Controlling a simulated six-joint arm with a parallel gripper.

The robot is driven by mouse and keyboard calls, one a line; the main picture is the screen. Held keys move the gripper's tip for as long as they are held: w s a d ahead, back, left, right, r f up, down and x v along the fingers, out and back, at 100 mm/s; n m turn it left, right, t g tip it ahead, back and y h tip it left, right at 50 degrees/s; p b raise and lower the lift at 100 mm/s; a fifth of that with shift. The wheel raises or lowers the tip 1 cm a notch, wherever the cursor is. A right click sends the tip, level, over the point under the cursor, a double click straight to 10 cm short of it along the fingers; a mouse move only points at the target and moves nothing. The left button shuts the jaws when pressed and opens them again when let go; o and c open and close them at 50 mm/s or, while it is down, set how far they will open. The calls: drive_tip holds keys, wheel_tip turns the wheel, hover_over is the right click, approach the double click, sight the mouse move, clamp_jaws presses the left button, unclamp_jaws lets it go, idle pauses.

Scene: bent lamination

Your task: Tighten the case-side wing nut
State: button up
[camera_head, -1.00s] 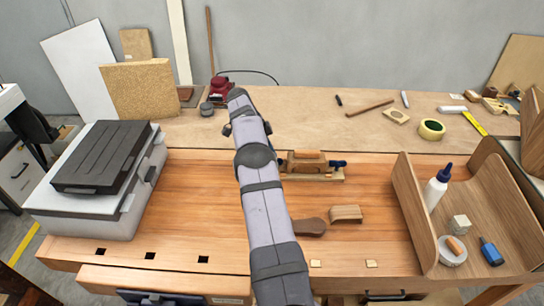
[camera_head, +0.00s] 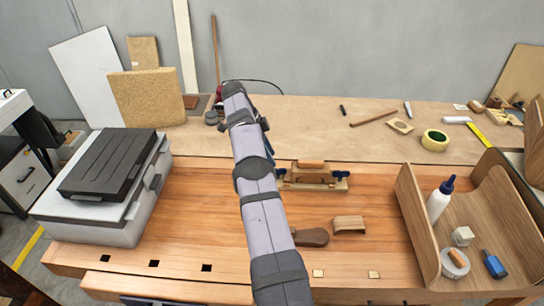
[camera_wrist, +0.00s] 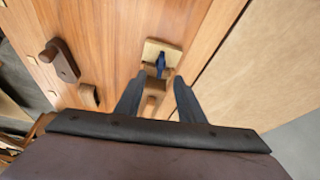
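A small wooden clamping jig (camera_head: 313,186) stands on the bench right of my arm, with wood blocks in it and a dark blue wing nut at each end. The left wing nut (camera_head: 281,173), on the grey case's side, is close to my arm. The right wing nut (camera_head: 341,175) is clear. In the wrist view one blue wing nut (camera_wrist: 160,64) shows on the jig's pale end plate, apparently the case-side one. My gripper (camera_wrist: 159,82) is open and empty, its fingertips either side of the jig's line, nearer the camera than the nut. In the head view my arm hides the gripper.
A grey case (camera_head: 98,195) with a black lid sits at the left. A curved wood piece (camera_head: 349,225) and a dark wooden handle (camera_head: 311,237) lie in front of the jig. A bent wood tray (camera_head: 415,235) with a glue bottle (camera_head: 440,200) stands at the right.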

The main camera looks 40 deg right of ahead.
drive_tip(key=shift+w+a+r+p, duration=0.2)
drive_tip(key=shift+r+p, duration=0.2)
drive_tip(key=shift+r, duration=0.15)
drive_tip(key=shift+o, duration=0.2)
